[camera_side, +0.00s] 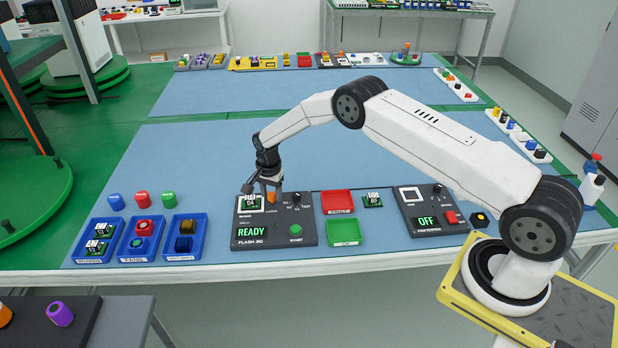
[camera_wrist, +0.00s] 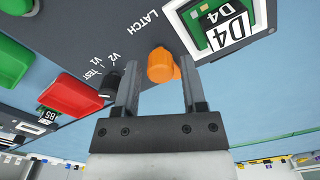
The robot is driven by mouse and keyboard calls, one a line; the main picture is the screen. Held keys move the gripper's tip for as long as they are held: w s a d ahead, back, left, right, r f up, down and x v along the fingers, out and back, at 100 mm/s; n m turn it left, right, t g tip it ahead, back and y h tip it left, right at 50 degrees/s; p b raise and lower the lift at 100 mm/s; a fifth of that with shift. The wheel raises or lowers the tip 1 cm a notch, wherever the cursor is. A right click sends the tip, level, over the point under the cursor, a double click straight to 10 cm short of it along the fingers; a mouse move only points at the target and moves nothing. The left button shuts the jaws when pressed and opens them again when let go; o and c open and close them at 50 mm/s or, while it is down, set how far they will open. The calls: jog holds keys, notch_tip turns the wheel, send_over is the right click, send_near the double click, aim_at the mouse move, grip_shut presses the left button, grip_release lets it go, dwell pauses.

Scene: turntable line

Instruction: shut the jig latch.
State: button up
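The flash jig (camera_side: 270,244) is a dark box with a lit READY display (camera_side: 251,231) and a green START button (camera_side: 296,230). Its orange latch (camera_side: 271,197) stands beside the board seat; it also shows in the wrist view (camera_wrist: 160,64), near the printed word LATCH. A board marked D4 (camera_wrist: 228,30) sits in the white-framed seat beside the latch. My gripper (camera_side: 265,187) is low over the jig. In the wrist view my gripper (camera_wrist: 159,76) is open, one finger on each side of the latch, with gaps visible. I cannot tell the latch's exact position.
A black selector knob (camera_wrist: 109,84) is close to one finger. Right of the jig are a red tray (camera_side: 337,202), a green tray (camera_side: 343,232), a loose board (camera_side: 373,200) and a tester reading OFF (camera_side: 428,221). Blue bins (camera_side: 183,237) stand left.

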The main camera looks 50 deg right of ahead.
grip_shut()
jog(key=shift+n, duration=0.4)
jog(key=n, duration=1.7)
dwell(0.3)
